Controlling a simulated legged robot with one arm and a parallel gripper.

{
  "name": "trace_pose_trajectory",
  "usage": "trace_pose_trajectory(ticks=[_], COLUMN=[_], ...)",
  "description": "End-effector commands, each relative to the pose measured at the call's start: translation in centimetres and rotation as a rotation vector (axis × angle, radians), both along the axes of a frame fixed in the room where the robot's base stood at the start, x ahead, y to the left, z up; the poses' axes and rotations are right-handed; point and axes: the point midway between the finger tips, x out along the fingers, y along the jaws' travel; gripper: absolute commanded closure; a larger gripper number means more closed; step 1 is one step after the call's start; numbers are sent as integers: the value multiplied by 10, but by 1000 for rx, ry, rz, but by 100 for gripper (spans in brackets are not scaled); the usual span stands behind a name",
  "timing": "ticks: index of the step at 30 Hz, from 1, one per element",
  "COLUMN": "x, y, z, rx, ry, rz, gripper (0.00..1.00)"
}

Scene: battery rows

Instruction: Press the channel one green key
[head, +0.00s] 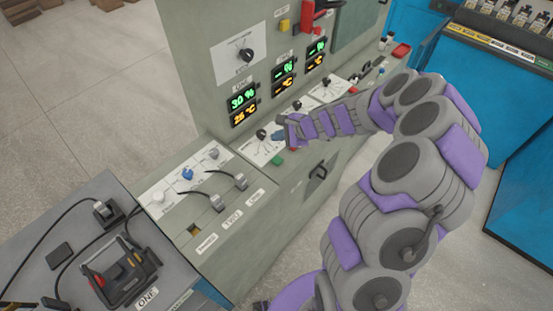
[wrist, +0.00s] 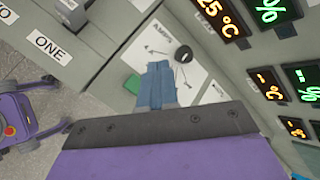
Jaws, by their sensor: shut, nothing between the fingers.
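I cannot tell the exact gap between the fingertips and the panel. A black knob (wrist: 183,54) with an AMPS scale is just beyond the fingertips to the right.
Lit displays (head: 243,101) stand on the upright face behind the desk, one pair reading 30 % and 25 °C. Plugs with cables (head: 240,180) and a blue knob (head: 187,174) are to the left. A handle (head: 317,172) is on the front. Blue cabinets (head: 450,70) stand right.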

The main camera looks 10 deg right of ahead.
Motion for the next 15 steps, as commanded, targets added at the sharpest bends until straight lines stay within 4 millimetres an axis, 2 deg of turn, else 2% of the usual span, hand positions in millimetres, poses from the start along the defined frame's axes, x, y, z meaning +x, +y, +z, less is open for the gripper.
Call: trace_pose_trajectory(ticks=[8,15], x=[0,0], y=[-1,-1], z=[-21,-53], rx=[0,0], ry=[-1,-2], rz=[-1,-2], gripper=[100,100])
